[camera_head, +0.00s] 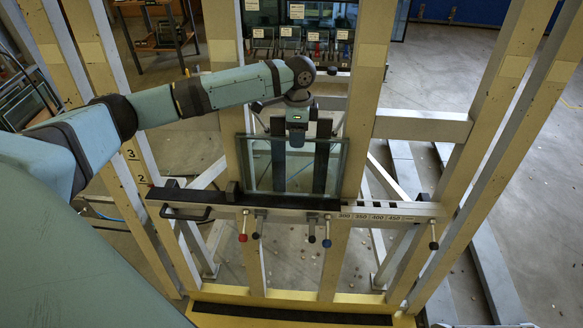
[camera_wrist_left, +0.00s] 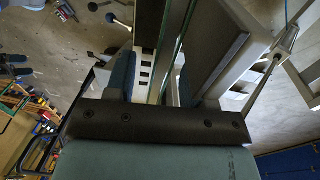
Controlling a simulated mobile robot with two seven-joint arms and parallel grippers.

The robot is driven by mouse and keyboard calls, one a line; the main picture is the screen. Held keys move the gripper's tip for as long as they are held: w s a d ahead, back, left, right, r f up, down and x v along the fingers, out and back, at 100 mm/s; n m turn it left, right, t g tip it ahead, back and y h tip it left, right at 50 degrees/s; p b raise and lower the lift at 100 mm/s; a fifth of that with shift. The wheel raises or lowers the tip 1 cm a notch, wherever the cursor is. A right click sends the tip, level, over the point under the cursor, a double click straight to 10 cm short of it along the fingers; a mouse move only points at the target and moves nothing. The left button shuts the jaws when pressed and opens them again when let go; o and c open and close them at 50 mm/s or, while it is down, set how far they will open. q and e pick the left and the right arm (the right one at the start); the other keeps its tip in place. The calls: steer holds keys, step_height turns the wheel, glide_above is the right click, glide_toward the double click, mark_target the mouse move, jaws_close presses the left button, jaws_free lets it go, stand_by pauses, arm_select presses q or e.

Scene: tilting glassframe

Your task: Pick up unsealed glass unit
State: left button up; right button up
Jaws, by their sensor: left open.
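The unsealed glass unit (camera_head: 262,165) is a clear pane with a pale frame. It stands upright on the ledge of the tilting frame (camera_head: 390,208), in front of two dark vertical supports. My left gripper (camera_head: 297,138) is at the middle of the unit's top edge and is open. In the left wrist view, the greenish glass edge (camera_wrist_left: 178,48) runs down toward the gap of my left gripper (camera_wrist_left: 156,82). I cannot tell whether the fingers touch the glass. My right gripper is not in view.
Tall wooden posts (camera_head: 370,80) stand on both sides of the unit. A black handle (camera_head: 186,214) and several knobbed levers hang along the ledge's front. A row of tools (camera_head: 300,45) hangs behind. Open floor (camera_head: 430,70) lies at the back right.

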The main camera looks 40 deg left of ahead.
arm_select(q)
glide_above(291, 169)
steer(key=w, duration=0.2)
step_height(291, 169, down, 4)
steer(key=shift+w+d+f+p, duration=0.1)
steer(key=shift+d+f+p, duration=0.05)
steer(key=shift+p, duration=0.25)
jaws_close()
steer(key=shift+w, duration=0.1)
stand_by(0.7)
